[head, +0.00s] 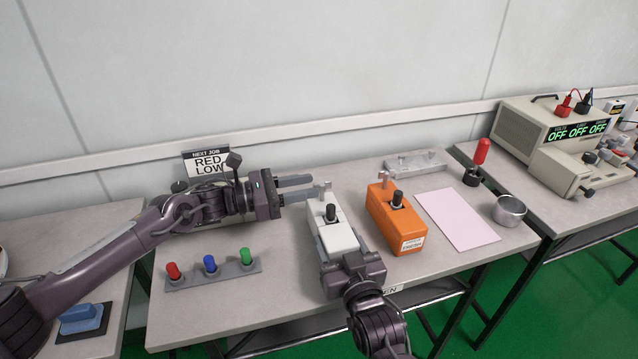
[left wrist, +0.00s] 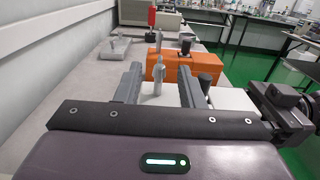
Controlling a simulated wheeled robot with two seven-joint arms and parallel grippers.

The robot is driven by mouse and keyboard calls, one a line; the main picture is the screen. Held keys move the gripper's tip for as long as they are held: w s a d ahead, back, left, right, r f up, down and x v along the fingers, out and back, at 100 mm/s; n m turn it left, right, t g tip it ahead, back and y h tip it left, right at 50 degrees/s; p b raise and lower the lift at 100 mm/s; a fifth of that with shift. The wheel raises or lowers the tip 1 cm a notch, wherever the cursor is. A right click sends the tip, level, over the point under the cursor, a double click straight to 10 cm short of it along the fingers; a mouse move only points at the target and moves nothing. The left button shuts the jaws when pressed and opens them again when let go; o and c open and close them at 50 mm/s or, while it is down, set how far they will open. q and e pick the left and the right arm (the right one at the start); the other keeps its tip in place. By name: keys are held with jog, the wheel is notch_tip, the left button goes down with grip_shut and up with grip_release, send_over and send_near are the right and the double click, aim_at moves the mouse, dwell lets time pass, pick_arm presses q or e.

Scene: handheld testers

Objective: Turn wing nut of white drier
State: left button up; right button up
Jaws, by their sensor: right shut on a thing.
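The white drier (head: 338,236) is a white box with a black knob (head: 331,211) on top. A metal wing nut (head: 326,189) stands upright at its far end; it also shows in the left wrist view (left wrist: 158,72). My left gripper (head: 312,188) is open, its fingers pointing right at the wing nut. In the left wrist view the nut appears between the two fingers, near their tips; I cannot tell whether it is touched. My right gripper (head: 341,243) is shut on the near part of the white drier, one finger along each side. The drier stands on the table.
An orange box (head: 400,227) of the same kind stands close on the right. Beyond are a pink sheet (head: 458,220), metal cup (head: 509,211) and grey bracket (head: 416,161). A rack (head: 212,275) with red, blue and green pieces lies left.

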aim_at(319, 184)
pick_arm(q)
jog(key=shift+x, duration=1.85)
grip_shut()
